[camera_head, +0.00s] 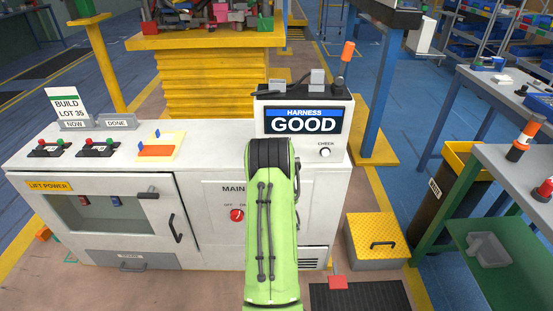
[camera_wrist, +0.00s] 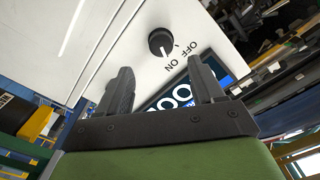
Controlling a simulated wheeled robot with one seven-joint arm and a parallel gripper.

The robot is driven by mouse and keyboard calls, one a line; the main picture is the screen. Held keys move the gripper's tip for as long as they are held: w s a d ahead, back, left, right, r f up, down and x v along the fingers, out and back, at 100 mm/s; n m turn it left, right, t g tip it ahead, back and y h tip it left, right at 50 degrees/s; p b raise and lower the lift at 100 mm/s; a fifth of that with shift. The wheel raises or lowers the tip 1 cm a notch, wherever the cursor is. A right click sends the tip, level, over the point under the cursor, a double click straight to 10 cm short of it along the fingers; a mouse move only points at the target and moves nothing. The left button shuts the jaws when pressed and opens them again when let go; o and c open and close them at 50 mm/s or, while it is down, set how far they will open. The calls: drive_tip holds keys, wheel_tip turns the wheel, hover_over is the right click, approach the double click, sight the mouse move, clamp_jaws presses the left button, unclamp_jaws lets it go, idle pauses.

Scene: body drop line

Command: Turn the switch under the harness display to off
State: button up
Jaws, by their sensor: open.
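The switch (camera_wrist: 162,42) is a round black knob with a white pointer line, on a white panel beside the words OFF and ON. Its pointer appears to lean to the ON side. The harness display (camera_head: 303,121) reads GOOD in the head view; part of it shows behind a finger in the wrist view (camera_wrist: 172,97). My gripper (camera_wrist: 160,64) is open and empty, its two dark fingers pointing towards the panel, with the knob ahead of the gap and not touched. In the head view my green arm hides the gripper and the switch.
A light CHECK knob (camera_head: 325,152) sits under the display's right side. A red MAIN switch (camera_head: 237,214) is on the cabinet front. A tower lamp (camera_head: 347,52) and small dark and grey items stand on top of the display housing. A yellow step (camera_head: 377,240) stands right of the cabinet.

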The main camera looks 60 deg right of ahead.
drive_tip(key=x, duration=0.9)
drive_tip(key=shift+p, duration=0.3)
drive_tip(key=shift+w+a, duration=0.1)
drive_tip(key=shift+w, duration=0.05)
drive_tip(key=shift+c, duration=0.5)
drive_tip(key=c, duration=1)
